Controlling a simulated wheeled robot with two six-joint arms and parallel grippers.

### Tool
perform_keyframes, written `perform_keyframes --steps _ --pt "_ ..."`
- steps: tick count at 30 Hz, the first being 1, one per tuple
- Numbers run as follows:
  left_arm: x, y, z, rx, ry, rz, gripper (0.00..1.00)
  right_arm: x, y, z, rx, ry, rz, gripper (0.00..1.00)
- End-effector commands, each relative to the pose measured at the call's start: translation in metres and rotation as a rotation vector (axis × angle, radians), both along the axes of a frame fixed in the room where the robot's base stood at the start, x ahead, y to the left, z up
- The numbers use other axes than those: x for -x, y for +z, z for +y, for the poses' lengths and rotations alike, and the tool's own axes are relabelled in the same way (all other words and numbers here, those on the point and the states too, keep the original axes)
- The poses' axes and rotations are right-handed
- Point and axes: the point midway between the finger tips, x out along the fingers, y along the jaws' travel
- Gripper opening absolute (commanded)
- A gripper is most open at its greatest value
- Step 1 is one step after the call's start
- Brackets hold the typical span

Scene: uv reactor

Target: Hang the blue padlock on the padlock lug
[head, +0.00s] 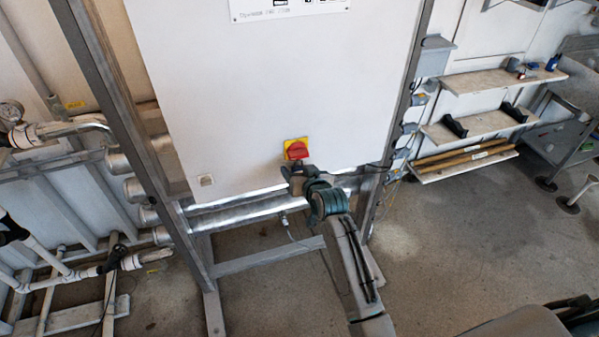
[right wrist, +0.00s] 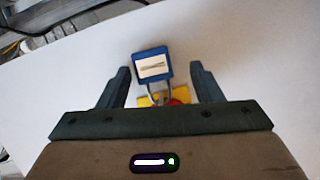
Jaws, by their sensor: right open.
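The blue padlock (right wrist: 152,65) has a white label and a metal shackle. In the right wrist view it is between the two fingers of my right gripper (right wrist: 159,70), with a gap on each side. The gripper is open. The shackle runs to the red and yellow switch (right wrist: 178,98), where the padlock lug is not distinct; I cannot tell whether the shackle passes through it. In the head view my right gripper (head: 297,172) is just below the switch (head: 296,149) and hides the padlock. My left gripper is not in view.
The switch sits low on a large white cabinet panel (head: 240,90) in a grey metal frame (head: 105,90). Steel pipes (head: 250,212) run below the panel. Shelves (head: 490,80) with small items stand at the right. The floor (head: 450,240) between is mostly clear.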

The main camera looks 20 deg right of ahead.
Motion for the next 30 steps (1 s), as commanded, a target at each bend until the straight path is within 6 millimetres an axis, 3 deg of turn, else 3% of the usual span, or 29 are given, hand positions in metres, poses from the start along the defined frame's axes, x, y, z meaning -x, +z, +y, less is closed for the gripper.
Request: perform_keyframes --steps 5,21,30 --pt "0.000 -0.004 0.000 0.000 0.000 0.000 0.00 0.010 0.002 -0.001 0.000 0.000 -0.001 0.59" --pt "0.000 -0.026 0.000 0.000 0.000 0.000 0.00 0.092 0.031 -0.010 0.000 0.000 -0.001 0.59" --pt "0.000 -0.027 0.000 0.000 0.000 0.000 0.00 0.101 0.033 -0.011 0.001 0.000 0.005 0.59"
